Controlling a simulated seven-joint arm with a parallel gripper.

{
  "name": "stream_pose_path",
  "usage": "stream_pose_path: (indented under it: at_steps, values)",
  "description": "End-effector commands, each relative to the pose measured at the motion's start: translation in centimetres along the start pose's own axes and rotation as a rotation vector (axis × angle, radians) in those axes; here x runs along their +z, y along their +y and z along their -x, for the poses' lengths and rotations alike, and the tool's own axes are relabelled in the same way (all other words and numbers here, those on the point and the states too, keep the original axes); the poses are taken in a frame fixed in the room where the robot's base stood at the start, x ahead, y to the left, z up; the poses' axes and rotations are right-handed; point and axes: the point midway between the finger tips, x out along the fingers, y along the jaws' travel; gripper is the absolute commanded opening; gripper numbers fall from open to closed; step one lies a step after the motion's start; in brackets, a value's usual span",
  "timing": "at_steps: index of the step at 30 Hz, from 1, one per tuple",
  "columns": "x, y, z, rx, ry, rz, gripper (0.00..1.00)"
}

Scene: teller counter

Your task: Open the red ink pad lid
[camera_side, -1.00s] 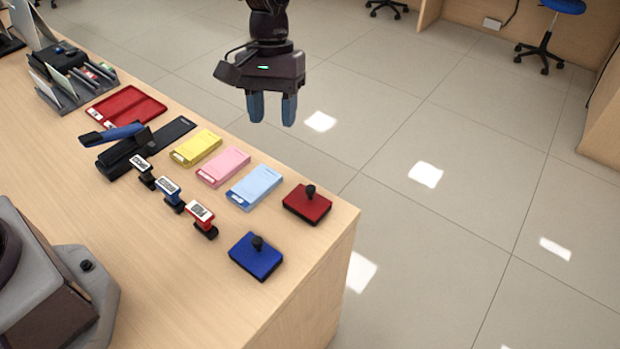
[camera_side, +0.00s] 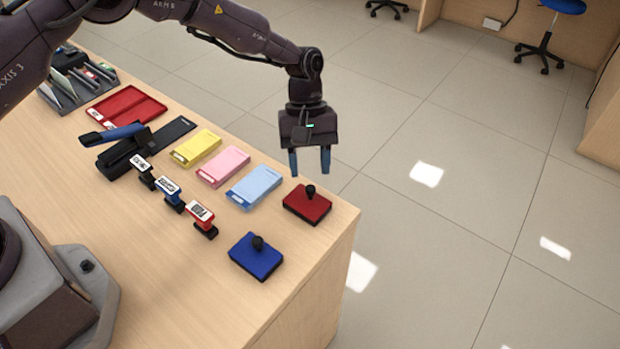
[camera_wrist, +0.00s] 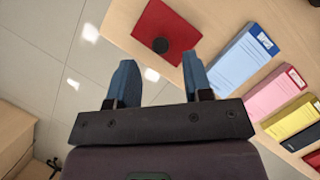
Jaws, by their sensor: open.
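The red ink pad (camera_side: 307,204) sits near the far right corner of the counter, with its lid on and a black round knob (camera_side: 311,190) on top. In the wrist view the red ink pad (camera_wrist: 167,28) lies ahead of the fingertips, its knob (camera_wrist: 160,45) roughly in line between them. My gripper (camera_side: 310,172) is open and empty, with two blue fingers pointing down, above the ink pad and apart from it. The gripper also shows in the wrist view (camera_wrist: 160,72).
A blue ink pad (camera_side: 256,256) with a black knob sits nearer the front edge. Light blue (camera_side: 255,186), pink (camera_side: 223,166) and yellow (camera_side: 196,147) pads lie to the left. Stamps, including a red one (camera_side: 201,217), stand beside them. The counter's right edge (camera_side: 340,240) is close.

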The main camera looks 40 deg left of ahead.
Motion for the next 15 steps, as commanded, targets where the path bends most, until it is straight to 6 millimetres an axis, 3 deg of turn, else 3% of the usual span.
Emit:
stream_pose_path:
  at_steps: [6,15]
  values:
    - [0.0,0.0,-2.9,-0.001,0.0,-0.001,0.46]
    - [0.0,0.0,-3.6,0.0,0.001,-0.001,0.46]
